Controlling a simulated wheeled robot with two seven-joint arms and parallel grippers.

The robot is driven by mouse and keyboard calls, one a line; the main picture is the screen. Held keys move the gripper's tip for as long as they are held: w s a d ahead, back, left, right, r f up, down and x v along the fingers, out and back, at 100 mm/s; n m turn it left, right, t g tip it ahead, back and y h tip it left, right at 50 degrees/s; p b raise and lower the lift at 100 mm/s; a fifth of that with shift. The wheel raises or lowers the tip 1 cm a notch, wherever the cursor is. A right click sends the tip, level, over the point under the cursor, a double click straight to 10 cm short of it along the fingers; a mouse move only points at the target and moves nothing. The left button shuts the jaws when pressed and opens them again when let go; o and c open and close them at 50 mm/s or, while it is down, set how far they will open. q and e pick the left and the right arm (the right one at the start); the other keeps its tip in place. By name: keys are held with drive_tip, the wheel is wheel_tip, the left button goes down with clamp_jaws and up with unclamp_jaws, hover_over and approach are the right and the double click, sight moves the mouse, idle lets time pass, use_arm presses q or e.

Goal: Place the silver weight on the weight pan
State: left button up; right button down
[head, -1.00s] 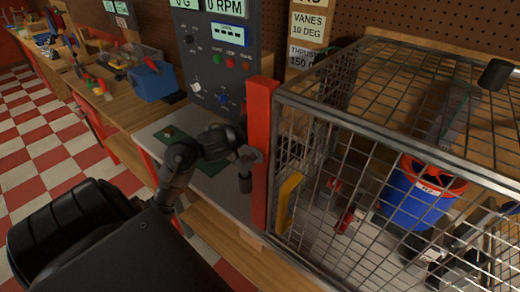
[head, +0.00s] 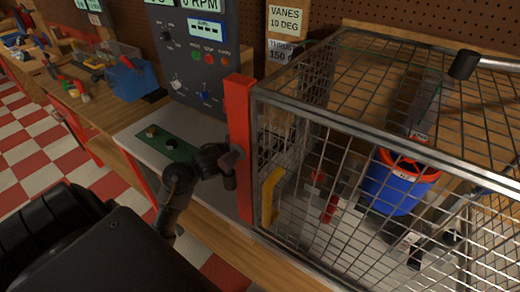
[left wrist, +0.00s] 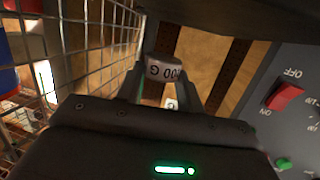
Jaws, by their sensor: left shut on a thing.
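My left gripper (head: 230,168) is shut on the silver weight and hangs just left of the red cage post (head: 240,150). In the left wrist view the silver weight (left wrist: 165,70) sits between the fingertips, its "100 G" marking upside down. In the head view I cannot make out the weight clearly at the gripper. I cannot pick out the weight pan with certainty in either view. My right gripper is not in view.
The wire cage (head: 350,128) encloses the blue and red ducted rotor (head: 397,190). A yellow handle (head: 270,196) is on its near side. The control panel (head: 200,70) stands behind.

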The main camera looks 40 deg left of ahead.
use_arm(q)
drive_tip(key=shift+f+b, duration=0.3)
drive_tip(key=shift+f, duration=1.5)
drive_tip(key=shift+f, duration=0.15)
drive_tip(key=o, duration=1.1)
drive_tip(key=shift+s, duration=0.35)
drive_tip(key=v, duration=1.1)
drive_tip(key=shift+s+r, duration=0.2)
drive_tip(key=shift+r, duration=0.1)
